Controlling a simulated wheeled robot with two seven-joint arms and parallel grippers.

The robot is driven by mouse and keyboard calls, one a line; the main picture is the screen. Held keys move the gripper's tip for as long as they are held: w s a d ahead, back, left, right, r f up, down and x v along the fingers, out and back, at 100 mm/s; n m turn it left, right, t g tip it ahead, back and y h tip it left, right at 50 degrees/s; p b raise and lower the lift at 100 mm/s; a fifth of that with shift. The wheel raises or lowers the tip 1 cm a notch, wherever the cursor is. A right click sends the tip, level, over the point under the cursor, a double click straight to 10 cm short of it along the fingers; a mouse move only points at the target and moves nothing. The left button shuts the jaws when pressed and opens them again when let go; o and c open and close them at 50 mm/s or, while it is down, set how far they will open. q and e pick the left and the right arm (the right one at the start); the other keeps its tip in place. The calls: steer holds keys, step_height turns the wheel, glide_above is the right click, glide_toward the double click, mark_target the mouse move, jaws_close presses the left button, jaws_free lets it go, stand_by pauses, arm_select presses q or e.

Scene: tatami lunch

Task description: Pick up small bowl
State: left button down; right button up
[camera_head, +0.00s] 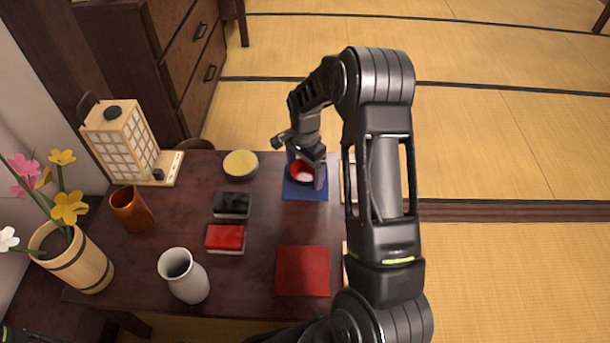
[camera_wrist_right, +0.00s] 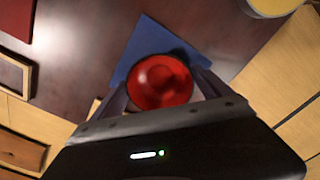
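A small bowl (camera_head: 302,170), red inside with a dark rim, is over a blue square mat (camera_head: 304,193) at the far side of the dark table. My right gripper (camera_head: 305,172) reaches down to it, one finger on each side. In the right wrist view the round red bowl (camera_wrist_right: 160,82) lies between the two widely spread fingers (camera_wrist_right: 163,88), with the blue mat (camera_wrist_right: 143,42) behind it. The fingers look open; whether either touches the bowl is unclear.
A yellow-topped bowl (camera_head: 240,165) stands left of the mat. Black (camera_head: 232,205) and red (camera_head: 225,238) boxes, a brown cup (camera_head: 131,209), a white vase (camera_head: 184,276), a lantern (camera_head: 120,140) and a flower vase (camera_head: 75,260) stand further left. A red mat (camera_head: 303,270) lies nearer.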

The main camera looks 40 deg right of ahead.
mark_target(305, 177)
steer(key=c, duration=1.1)
steer(key=shift+c, duration=0.2)
step_height(305, 177, up, 10)
steer(key=p, duration=0.2)
stand_by(0.3)
step_height(305, 177, down, 8)
steer(key=shift+b, duration=0.75)
